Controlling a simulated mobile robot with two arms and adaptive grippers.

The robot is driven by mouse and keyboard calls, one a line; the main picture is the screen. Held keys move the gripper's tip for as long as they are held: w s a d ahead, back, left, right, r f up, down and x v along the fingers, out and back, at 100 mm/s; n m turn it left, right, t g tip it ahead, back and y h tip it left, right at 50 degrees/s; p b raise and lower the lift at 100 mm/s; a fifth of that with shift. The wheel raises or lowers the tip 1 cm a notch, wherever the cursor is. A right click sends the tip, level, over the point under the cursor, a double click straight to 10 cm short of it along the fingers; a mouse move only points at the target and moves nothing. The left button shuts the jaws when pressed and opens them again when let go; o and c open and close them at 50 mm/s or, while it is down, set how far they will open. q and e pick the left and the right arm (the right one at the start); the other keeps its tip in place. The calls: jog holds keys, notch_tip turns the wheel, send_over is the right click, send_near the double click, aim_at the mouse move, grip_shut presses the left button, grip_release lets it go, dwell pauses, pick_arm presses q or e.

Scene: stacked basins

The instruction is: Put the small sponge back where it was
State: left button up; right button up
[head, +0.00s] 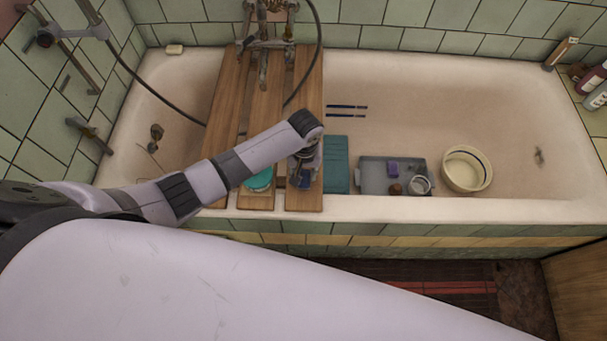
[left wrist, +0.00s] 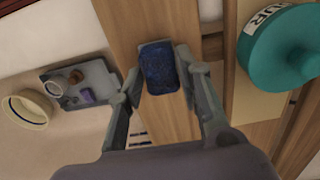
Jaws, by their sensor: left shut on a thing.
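The small sponge is a dark blue, speckled block (left wrist: 160,68), seen in the left wrist view. My left gripper (left wrist: 161,76) is shut on it, with one finger on each side. In the head view my left gripper (head: 303,175) points down over the front end of the right wooden plank, with a bit of the blue sponge (head: 304,183) showing below it. I cannot tell whether the sponge touches the plank (head: 304,202). My right gripper is not in view.
A round teal container (head: 259,180) stands left of the gripper. Right of the planks are a flat teal piece (head: 336,165), a grey tray (head: 373,165) with small items, and a cream basin (head: 467,169). The faucet (head: 264,45) overhangs the planks' back. The tub's right end is free.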

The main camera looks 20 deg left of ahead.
aim_at(304, 176)
pick_arm(q)
jog(key=shift+f, duration=0.25)
jog(key=shift+f, duration=0.15)
jog(key=o, duration=1.2)
notch_tip(304, 176, up, 12)
jog(key=shift+r+p, duration=0.15)
jog(key=shift+p, duration=0.4)
